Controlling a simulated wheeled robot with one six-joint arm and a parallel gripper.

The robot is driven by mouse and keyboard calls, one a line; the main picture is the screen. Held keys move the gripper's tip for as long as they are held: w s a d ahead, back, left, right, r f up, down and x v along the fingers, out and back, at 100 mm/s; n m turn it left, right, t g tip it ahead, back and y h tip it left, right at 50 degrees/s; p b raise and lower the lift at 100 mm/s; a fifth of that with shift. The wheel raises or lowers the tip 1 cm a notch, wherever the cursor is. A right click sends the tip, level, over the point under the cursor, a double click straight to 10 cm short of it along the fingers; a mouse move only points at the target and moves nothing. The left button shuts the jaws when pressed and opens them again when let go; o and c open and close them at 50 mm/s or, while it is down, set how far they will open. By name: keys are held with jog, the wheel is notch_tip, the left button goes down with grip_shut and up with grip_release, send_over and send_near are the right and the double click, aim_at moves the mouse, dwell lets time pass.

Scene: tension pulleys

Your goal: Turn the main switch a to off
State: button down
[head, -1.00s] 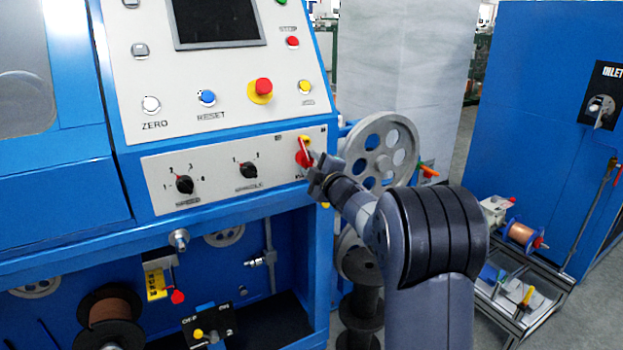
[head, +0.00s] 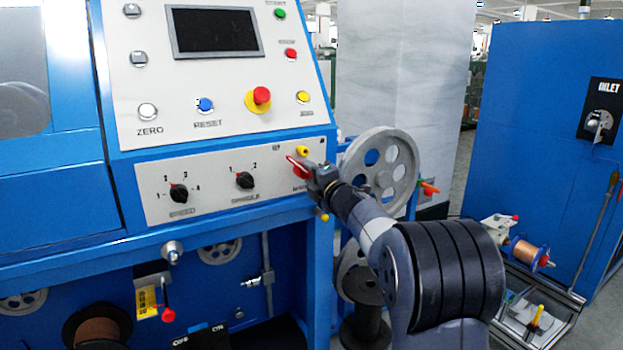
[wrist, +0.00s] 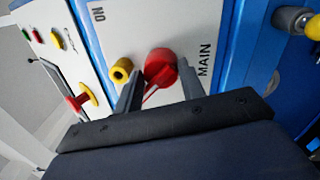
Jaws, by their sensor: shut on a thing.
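In the wrist view the red switch (wrist: 160,68) sits beside the word MAIN, with ON lettered toward the upper left. My gripper (wrist: 158,92) is shut on the switch handle, one finger on each side. In the head view my gripper (head: 311,171) reaches the switch from the right and hides part of it. The handle looks tilted in the head view.
A yellow knob (wrist: 121,71) sits close beside one finger. Black speed (head: 178,193) and spindle (head: 245,180) knobs are left on the same panel. A red emergency button (head: 261,96) is above. A grey pulley wheel (head: 402,150) stands behind my arm.

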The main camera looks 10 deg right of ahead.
jog(key=shift+a+f, duration=0.15)
jog(key=shift+a, duration=0.15)
jog(key=c, duration=0.9)
grip_release()
jog(key=shift+s, duration=0.1)
